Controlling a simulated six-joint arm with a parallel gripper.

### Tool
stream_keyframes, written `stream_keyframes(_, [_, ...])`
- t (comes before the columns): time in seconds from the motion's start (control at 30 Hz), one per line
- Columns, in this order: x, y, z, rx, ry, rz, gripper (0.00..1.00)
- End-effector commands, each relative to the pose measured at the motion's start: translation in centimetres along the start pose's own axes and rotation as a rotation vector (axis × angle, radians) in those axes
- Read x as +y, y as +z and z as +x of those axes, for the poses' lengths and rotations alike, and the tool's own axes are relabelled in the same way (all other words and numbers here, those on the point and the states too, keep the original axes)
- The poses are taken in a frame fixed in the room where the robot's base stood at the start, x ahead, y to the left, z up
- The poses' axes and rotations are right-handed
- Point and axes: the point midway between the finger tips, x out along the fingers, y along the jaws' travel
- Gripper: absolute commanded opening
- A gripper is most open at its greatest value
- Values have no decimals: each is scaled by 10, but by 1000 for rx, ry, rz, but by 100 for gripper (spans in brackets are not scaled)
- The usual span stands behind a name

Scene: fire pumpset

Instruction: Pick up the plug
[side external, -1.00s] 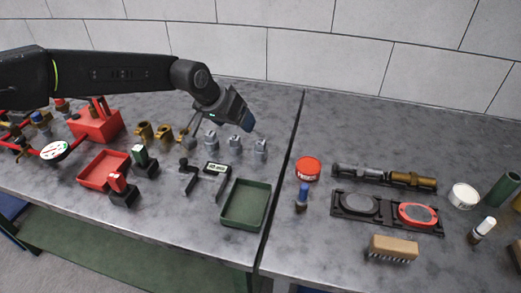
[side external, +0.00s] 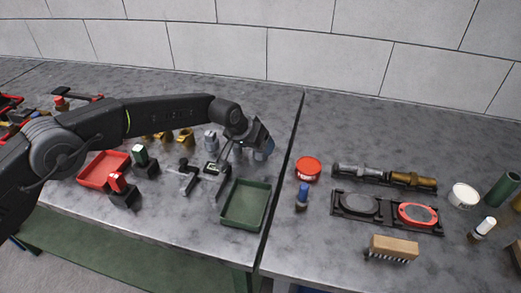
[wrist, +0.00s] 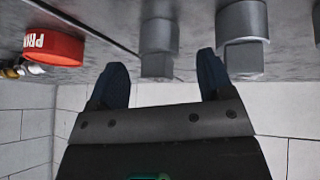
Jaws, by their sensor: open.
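Several grey metal plugs stand in a row on the bench. In the side view one plug (side external: 210,140) is clear, and the two to its right are largely behind my gripper (side external: 259,146). In the wrist view one plug (wrist: 158,38) shows beyond the gap between the blue fingertips of my gripper (wrist: 162,78). A second plug (wrist: 242,30) stands to its right, beyond the right fingertip. The fingers are apart, with nothing held between them. I cannot tell how far the tips are from the plug.
A red tin (side external: 308,168) stands right of the bench seam and also shows in the wrist view (wrist: 52,46). A green tray (side external: 245,204) lies in front of the plugs. Brass fittings (side external: 186,137) stand to their left. The bench behind them is clear up to the wall.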

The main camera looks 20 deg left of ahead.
Motion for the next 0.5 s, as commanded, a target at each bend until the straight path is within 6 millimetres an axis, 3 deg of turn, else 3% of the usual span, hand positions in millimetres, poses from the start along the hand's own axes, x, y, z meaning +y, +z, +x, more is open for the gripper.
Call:
stream_keyframes(0.2, [0, 0, 19, 0, 0, 1, 74])
stream_keyframes(0.5, [0, 0, 21, 0, 0, 0, 74])
